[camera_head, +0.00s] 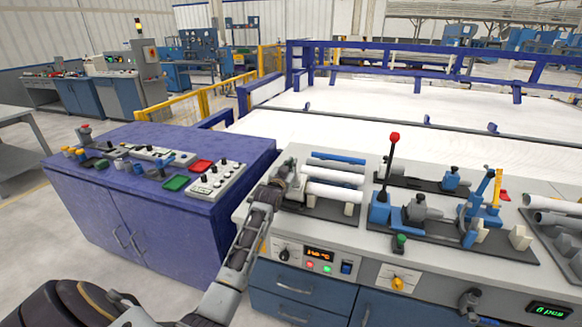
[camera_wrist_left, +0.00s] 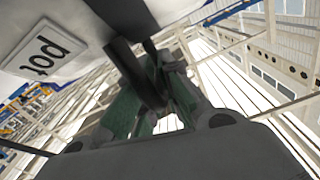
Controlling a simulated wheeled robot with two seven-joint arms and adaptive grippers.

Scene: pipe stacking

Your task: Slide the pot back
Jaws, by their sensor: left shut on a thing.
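A white body with a plate reading "pot" (camera_wrist_left: 43,52) fills the upper left of the left wrist view. A dark bar (camera_wrist_left: 125,55) runs down from beside it between the fingers of my left gripper (camera_wrist_left: 152,85), which is shut on this bar. I cannot tell whether the bar is part of the pot. In the head view my left gripper (camera_head: 284,178) is at the left edge of the grey worktop, beside the white pipes (camera_head: 334,183). I cannot pick out the pot in the head view. My right gripper is not in view.
A blue cabinet (camera_head: 150,222) with buttons and trays stands left of the worktop. Right of the pipes are a red-knobbed lever (camera_head: 392,152) and a clamping fixture (camera_head: 425,212). More pipes (camera_head: 555,222) lie at the far right. A blue-railed white area is behind.

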